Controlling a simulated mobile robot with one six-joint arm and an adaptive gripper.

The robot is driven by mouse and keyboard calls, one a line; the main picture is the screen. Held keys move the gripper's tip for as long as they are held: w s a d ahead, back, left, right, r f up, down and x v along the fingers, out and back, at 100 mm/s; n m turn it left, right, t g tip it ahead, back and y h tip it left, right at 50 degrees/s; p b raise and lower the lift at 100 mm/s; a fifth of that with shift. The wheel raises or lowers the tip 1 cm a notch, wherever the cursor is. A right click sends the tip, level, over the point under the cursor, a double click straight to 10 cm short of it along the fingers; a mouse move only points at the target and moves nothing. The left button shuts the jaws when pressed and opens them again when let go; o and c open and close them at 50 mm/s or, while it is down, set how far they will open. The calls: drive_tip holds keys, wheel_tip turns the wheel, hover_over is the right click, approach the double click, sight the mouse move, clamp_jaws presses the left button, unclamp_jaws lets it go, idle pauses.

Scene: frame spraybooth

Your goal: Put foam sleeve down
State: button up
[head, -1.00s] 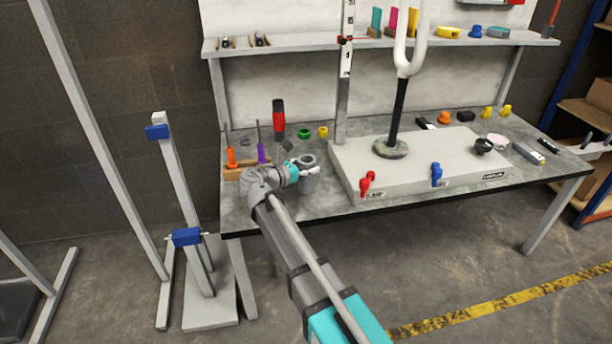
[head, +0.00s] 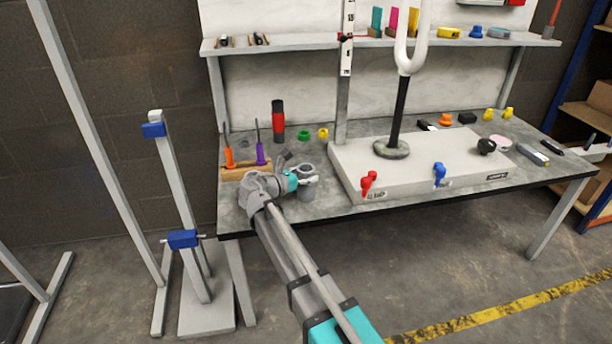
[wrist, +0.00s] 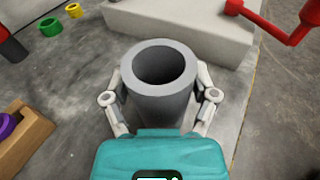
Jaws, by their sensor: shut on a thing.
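The foam sleeve (wrist: 160,95) is a grey, thick-walled hollow tube, open at the top. My gripper (wrist: 162,97) is shut on it, with one finger on each side, in the wrist view. The sleeve stands upright in the grip, over the front left part of the workbench top. In the head view my gripper (head: 306,178) and the sleeve (head: 308,190) show left of the grey-white raised block. I cannot tell whether the sleeve's bottom touches the bench, as its lower end is hidden in the wrist view.
The workbench top (head: 330,207) has bare room around the sleeve. A wooden holder (head: 232,173) with orange and purple tools stands left. A black-red cylinder (head: 278,120), a green ring (head: 304,135) and a yellow ring (head: 323,133) are behind. The raised block (head: 410,170) with a red valve (head: 368,183) lies right.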

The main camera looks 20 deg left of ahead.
drive_tip(key=shift+f, duration=0.2)
drive_tip(key=o, duration=1.1)
drive_tip(key=shift+r, duration=0.25)
drive_tip(key=p+v, duration=0.1)
drive_tip(key=v, duration=0.6)
drive_tip(key=shift+s, duration=0.25)
